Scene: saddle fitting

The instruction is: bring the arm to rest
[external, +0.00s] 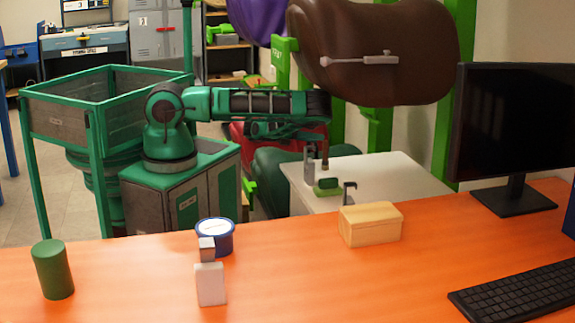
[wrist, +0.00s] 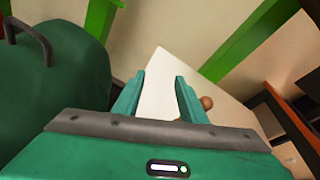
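My arm (external: 255,103) is green and black and stretches to the right from its base in the external view. My gripper hangs at the far end of the arm, above the white table, and its fingers are too small to make out there. In the wrist view my gripper (wrist: 158,98) shows two green fingers set apart with a gap between them. The white table (wrist: 153,98) shows through the gap, and nothing is held. A small brown round knob (wrist: 207,102) shows just right of the right finger, partly hidden by it.
On the white table (external: 375,172) stand a grey upright tool (external: 309,163) and a green block (external: 327,184). A brown saddle (external: 385,50) hangs above on a green rack (external: 445,130). The orange desk in front holds a wooden box (external: 370,224), a blue tub (external: 216,240) and a monitor (external: 515,125).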

